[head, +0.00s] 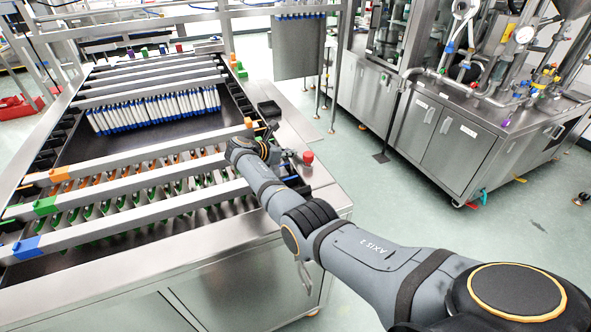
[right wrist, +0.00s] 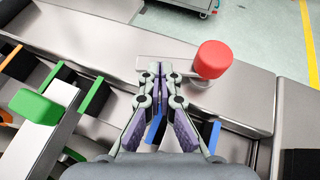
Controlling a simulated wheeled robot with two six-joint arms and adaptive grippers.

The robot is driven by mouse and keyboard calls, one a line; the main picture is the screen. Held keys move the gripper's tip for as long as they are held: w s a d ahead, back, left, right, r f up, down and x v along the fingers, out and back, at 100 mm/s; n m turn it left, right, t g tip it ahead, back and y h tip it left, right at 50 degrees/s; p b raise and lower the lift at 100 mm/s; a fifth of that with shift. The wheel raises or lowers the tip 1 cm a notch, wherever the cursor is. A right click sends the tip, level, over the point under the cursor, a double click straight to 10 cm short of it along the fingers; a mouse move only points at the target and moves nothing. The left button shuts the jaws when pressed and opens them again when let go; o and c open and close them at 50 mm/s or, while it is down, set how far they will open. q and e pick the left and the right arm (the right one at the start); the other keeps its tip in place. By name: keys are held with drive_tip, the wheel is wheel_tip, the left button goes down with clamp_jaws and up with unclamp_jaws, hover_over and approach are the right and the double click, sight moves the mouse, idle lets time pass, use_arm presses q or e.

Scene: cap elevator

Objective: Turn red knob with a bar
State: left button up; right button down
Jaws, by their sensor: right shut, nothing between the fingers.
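The red knob (right wrist: 213,60) stands upright on the machine's metal edge, right of my right fingertips in the right wrist view. It also shows in the head view (head: 308,157), just right of my right wrist. A pale grey bar (right wrist: 187,68) runs left from the knob's base, behind my fingertips. My right gripper (right wrist: 159,68) is shut with nothing between its fingers, and its tips overlap the bar in the picture. I cannot tell whether they touch it. In the head view my arm hides most of this gripper. My left gripper is not in view.
Slanted metal rails with orange, green and blue (head: 27,246) end blocks lie left of my right arm. A row of white and blue tubes (head: 155,110) stands farther back. A steel cabinet (head: 440,135) stands at the right, with open floor between.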

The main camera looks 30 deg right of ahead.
drive_tip(key=shift+w+d, duration=0.1)
drive_tip(key=shift+d, duration=0.05)
drive_tip(key=shift+w+d+f, duration=0.1)
drive_tip(key=shift+w+d, duration=0.15)
idle(0.5)
